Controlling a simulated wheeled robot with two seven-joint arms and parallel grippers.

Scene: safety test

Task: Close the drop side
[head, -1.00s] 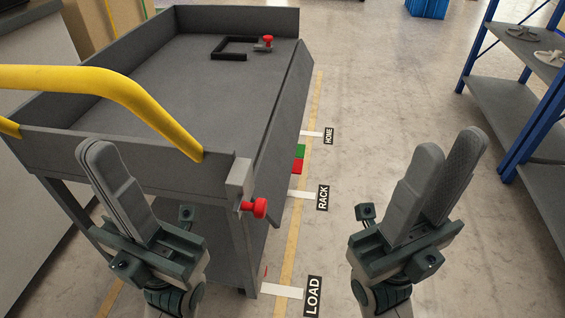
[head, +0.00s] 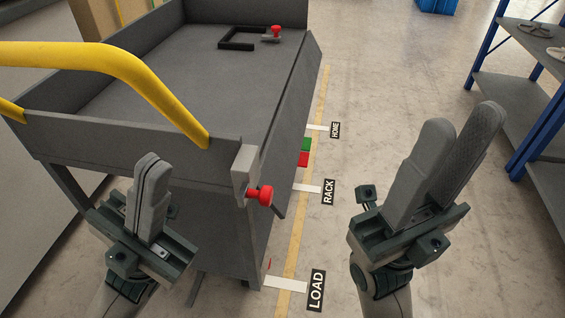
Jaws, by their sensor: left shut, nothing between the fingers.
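The grey cart (head: 75,137) stands at the left, with raised walls at its near, left and far edges. Its drop side (head: 290,105) is the panel along the right edge; it hangs down and outward, leaving that edge of the bed open. A red knob latch (head: 260,195) sits at the near right corner, another red knob (head: 276,30) at the far corner. My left gripper (head: 152,160) is shut and empty, in front of the cart's near end, left of the near knob. My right gripper (head: 462,115) is open and empty over the floor, right of the cart and apart from it.
A yellow push handle (head: 110,58) arches over the cart's near wall. Floor signs LOAD (head: 316,290), RACK (head: 328,191) and HOME (head: 335,130) lie along a yellow line. A blue-framed shelf (head: 525,100) stands at the right. The floor between is clear.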

